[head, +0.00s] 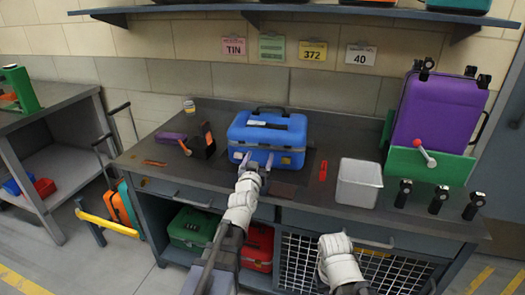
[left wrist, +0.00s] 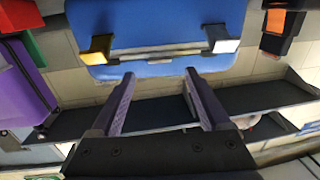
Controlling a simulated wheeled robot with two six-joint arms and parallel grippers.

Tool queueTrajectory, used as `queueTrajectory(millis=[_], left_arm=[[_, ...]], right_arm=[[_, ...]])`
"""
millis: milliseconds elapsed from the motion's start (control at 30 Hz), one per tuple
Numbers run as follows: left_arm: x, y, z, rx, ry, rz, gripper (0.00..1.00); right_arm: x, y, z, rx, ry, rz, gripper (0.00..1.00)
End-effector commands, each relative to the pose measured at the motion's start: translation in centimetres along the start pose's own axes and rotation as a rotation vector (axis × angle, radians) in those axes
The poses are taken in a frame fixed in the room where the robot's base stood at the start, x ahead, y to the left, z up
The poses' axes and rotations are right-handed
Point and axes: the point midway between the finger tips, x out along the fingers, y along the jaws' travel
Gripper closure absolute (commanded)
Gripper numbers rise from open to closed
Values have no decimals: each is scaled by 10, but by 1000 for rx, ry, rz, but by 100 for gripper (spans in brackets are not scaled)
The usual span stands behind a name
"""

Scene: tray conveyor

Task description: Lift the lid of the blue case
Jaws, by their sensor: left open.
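The blue case (head: 265,133) sits shut on the workbench, with a dark handle on its lid and pale latches on its front. In the left wrist view, which is upside down, the case (left wrist: 150,22) fills the top, with a latch near each end of its seam. My left gripper (head: 256,157) is in front of the case's front face. Its two fingers are apart with nothing between them; they also show in the left wrist view (left wrist: 160,74). Whether they touch the case I cannot tell. Part of my right arm shows at lower middle; its fingers are hidden.
A grey metal bin (head: 359,183) stands right of the case, near a red object (head: 323,170). An orange-and-black tool (head: 203,142) is at left. A shelf (head: 290,12) hangs above.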

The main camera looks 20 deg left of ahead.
Motion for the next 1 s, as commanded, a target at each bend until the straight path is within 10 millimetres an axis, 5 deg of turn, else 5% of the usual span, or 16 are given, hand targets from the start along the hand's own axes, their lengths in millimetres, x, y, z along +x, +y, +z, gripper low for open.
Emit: queueTrajectory(millis=[300,767,1000], left_arm=[[48,1,0,-1,-1,1,20],[57,1,0,0,-1,1,20],[57,1,0,0,-1,1,45]], right_arm=[[0,0,0,0,0,0,100],[0,0,0,0,0,0,100],[0,0,0,0,0,0,100]])
